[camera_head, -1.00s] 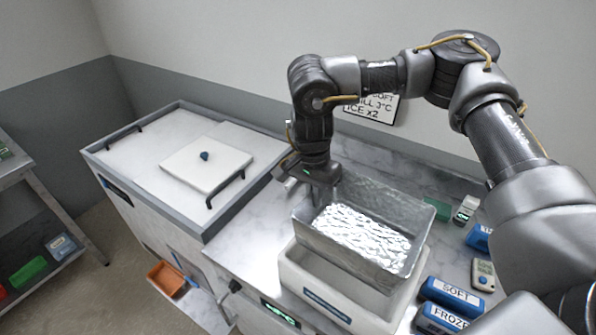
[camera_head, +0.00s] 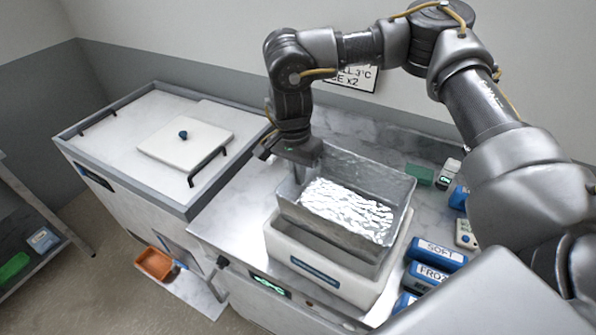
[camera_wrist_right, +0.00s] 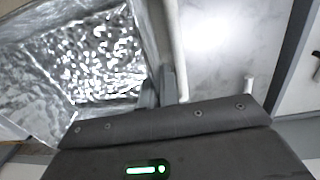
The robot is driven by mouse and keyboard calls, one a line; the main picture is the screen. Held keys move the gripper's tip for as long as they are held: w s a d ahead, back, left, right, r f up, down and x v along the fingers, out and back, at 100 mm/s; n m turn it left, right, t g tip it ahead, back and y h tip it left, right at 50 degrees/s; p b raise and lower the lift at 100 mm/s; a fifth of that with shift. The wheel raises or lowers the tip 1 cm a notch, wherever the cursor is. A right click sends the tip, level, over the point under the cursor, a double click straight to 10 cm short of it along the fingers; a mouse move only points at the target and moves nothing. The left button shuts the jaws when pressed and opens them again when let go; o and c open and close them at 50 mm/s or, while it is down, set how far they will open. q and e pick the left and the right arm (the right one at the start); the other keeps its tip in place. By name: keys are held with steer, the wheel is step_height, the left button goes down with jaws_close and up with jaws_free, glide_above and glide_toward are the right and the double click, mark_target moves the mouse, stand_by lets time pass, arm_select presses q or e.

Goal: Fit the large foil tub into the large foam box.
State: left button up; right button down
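The large foil tub (camera_head: 345,212) is a silvery open tub with a crinkled bright floor. It sits partly inside the white large foam box (camera_head: 350,293), its walls rising well above the box rim. A strip of the box's inside shows along the front. My right gripper (camera_head: 298,168) is at the tub's left end wall, with its fingers closed about the wall. The right wrist view shows the foil (camera_wrist_right: 95,60) beside the fingers, and a white edge alongside. How deep the tub sits is hidden. My left gripper is not in view.
A white chest with a lid panel (camera_head: 185,140) and dark handles stands at the left. Blue packs (camera_head: 438,254) marked SOFT and FROZEN lie right of the box. A green block (camera_head: 419,175) and small bottle stand behind. An orange bin (camera_head: 153,263) is low at left.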

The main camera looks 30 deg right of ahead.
mark_target(297, 189)
steer(key=shift+w+f+b, duration=0.1)
steer(key=shift+f+b, duration=0.9)
steer(key=shift+f, duration=0.75)
steer(key=shift+f+b, duration=1.05)
steer(key=shift+f, duration=0.55)
steer(key=shift+r+p, duration=0.35)
steer(key=shift+r, duration=0.1)
steer(key=c, duration=1.2)
jaws_free()
steer(key=shift+o, duration=0.2)
